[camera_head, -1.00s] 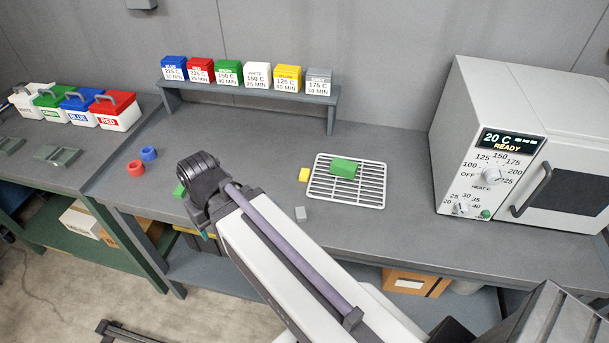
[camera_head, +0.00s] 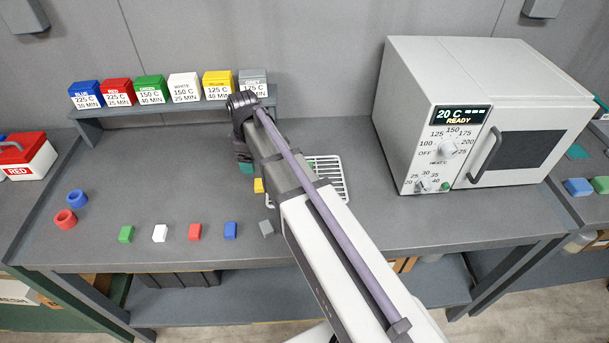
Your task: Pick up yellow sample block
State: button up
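The yellow sample block (camera_head: 258,185) lies on the grey bench, just left of the wire rack (camera_head: 331,168).
Green (camera_head: 126,234), white (camera_head: 160,233), red (camera_head: 195,232), blue (camera_head: 231,230) and grey (camera_head: 266,228) blocks line the bench front. Blue (camera_head: 77,198) and red (camera_head: 65,219) rings lie left. A shelf (camera_head: 150,108) of labelled boxes stands behind; an oven (camera_head: 480,115) stands right.

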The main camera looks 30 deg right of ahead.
aim_at(258, 183)
jog(key=f+n+b, duration=0.1)
jog(key=f+b, duration=0.4)
jog(key=f+n+b, duration=0.1)
jog(key=f+b, duration=0.5)
jog(key=shift+w+d+f+n, duration=0.1)
jog(key=shift+d+n, duration=0.1)
jog(key=shift+n, duration=0.1)
jog(key=shift+r, duration=0.25)
jog(key=c, duration=1)
jog(key=shift+c, duration=0.2)
